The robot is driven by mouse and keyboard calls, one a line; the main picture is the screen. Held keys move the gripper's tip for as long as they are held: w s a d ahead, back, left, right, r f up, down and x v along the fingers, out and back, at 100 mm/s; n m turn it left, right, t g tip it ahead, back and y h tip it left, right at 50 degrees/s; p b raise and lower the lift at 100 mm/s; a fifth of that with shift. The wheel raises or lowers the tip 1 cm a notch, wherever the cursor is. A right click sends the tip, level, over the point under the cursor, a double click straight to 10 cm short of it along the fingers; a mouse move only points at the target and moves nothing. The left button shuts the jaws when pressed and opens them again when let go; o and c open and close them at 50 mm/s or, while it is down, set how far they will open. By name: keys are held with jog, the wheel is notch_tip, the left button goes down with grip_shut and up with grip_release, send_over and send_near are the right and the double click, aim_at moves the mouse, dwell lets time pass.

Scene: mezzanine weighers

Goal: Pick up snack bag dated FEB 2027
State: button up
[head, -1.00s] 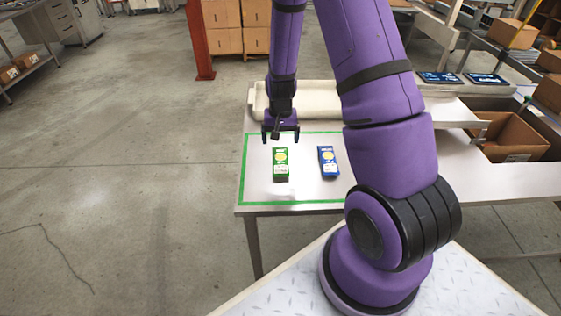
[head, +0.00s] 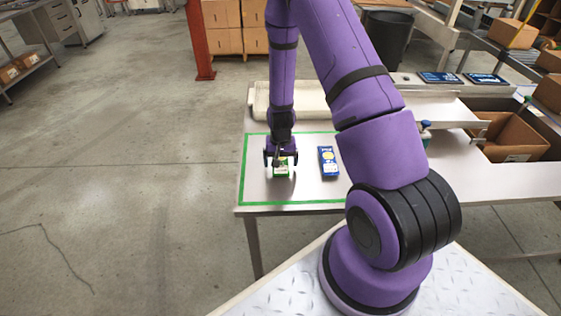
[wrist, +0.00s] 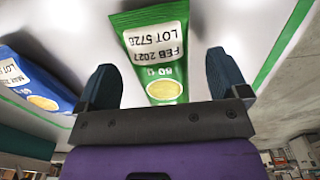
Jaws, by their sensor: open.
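The green snack bag (wrist: 158,57) lies on the table, and its label reads LOT 5728 and FEB 2027 in the wrist view. In the head view the green bag (head: 281,172) is partly hidden by my gripper (head: 281,158). My gripper (wrist: 160,85) is open, with its two fingers on either side of the bag's lower end in the wrist view and nothing clamped. The blue snack bag (head: 328,162) lies to the right of it. In the wrist view the blue bag (wrist: 35,80) is at the left edge, its date too small to read surely.
A green tape outline (head: 243,170) frames the white table area. A shallow cream tray (head: 260,101) lies behind it. A cardboard box (head: 510,140) and a dark bin (head: 388,38) are at the right and back. The tabletop between the bags is clear.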

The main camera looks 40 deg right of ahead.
jog(key=shift+f, duration=0.85)
jog(key=c, duration=1)
jog(key=shift+r, duration=0.2)
